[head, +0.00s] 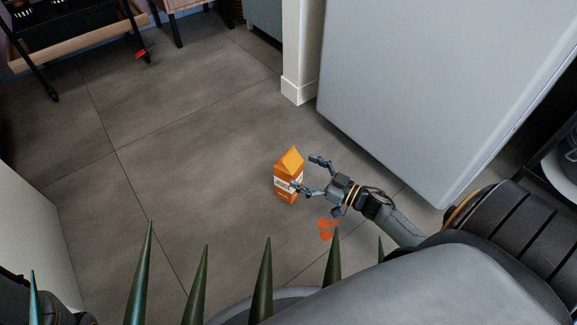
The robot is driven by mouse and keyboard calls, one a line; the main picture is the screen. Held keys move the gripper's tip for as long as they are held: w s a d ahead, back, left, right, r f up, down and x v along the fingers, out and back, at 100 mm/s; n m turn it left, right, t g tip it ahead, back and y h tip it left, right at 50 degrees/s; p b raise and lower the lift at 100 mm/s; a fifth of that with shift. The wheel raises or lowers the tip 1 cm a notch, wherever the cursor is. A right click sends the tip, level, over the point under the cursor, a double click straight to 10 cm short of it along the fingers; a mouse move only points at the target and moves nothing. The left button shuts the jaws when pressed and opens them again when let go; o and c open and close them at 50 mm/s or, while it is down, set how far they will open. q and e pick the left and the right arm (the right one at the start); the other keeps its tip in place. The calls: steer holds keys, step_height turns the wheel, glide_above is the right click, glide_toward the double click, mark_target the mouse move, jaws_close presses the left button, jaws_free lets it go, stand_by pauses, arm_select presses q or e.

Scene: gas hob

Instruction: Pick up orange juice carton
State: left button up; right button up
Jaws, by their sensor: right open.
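An orange juice carton (291,164) with a peaked top and a white label band appears upright, in the middle of the head view. My right gripper (307,174) reaches in from the right and is open. One finger overlaps the lower front of the carton in the picture and the other lies to the right of its top. I cannot tell whether the finger touches the carton. The left gripper does not show.
Grey floor tiles (180,150) are clear left of the carton. A large pale grey appliance (420,90) stands at right. Orange-red marks (326,229) lie below the gripper. A wheeled cart (75,50) stands at upper left. Green spiky leaves (262,285) rise at the bottom.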

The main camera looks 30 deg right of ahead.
mark_target(279, 159)
steer(key=b+x, duration=0.3)
steer(key=x, duration=0.2)
steer(key=shift+s+a+b, duration=0.1)
steer(key=shift+s+b, duration=0.05)
steer(key=shift+b, duration=0.25)
steer(key=shift+a, duration=0.1)
steer(key=shift+r, duration=0.1)
jaws_close()
steer(key=shift+w+r, duration=0.1)
steer(key=shift+w, duration=0.1)
